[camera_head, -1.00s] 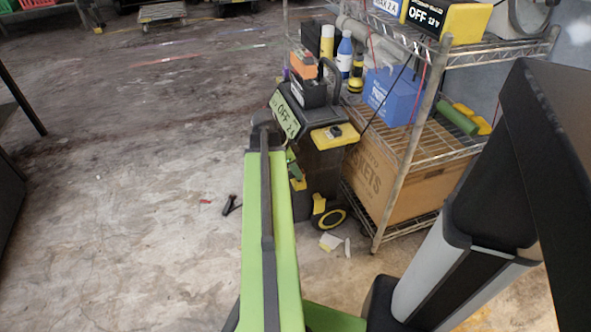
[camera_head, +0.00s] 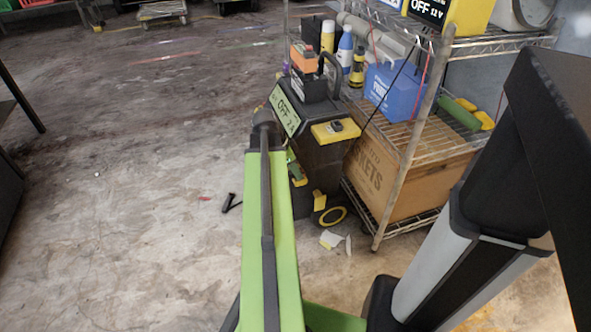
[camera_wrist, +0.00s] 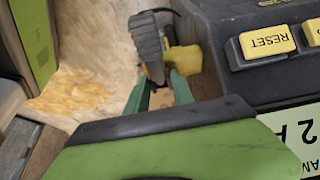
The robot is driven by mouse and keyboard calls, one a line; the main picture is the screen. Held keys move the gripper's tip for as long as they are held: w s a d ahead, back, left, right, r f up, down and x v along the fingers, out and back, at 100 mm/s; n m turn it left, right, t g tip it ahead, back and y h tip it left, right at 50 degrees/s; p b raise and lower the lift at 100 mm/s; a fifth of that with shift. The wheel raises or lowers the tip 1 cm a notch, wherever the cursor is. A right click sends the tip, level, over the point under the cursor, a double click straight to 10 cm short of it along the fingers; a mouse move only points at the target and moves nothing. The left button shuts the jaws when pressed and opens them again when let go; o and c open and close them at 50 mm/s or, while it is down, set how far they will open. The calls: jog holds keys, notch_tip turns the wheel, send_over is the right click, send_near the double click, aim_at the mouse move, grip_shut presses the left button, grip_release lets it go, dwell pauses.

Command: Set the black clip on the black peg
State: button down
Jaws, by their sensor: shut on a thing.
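In the wrist view my gripper (camera_wrist: 158,92), with green fingers, is shut on the black clip (camera_wrist: 148,42), a dark grey ridged piece reaching up past the fingertips. A yellow part (camera_wrist: 184,58) shows just to the right of the clip; I cannot tell whether they touch. The black charger (camera_wrist: 225,30) with yellow buttons is close on the right. In the head view the charger (camera_head: 325,150) stands beyond my green arm, which hides most of the gripper and the clip. I cannot make out the black peg in either view.
A small black object (camera_head: 230,203) and paper scraps (camera_head: 332,239) lie on the floor. The floor at left is mostly clear.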

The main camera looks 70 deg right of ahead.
jog(key=shift+f, duration=0.25)
jog(key=c, duration=1)
grip_release()
jog(key=shift+r, duration=0.1)
jog(key=p+v, duration=1.6)
jog(key=v, duration=0.1)
jog(key=shift+w+r, duration=0.1)
jog(key=shift+r, duration=0.05)
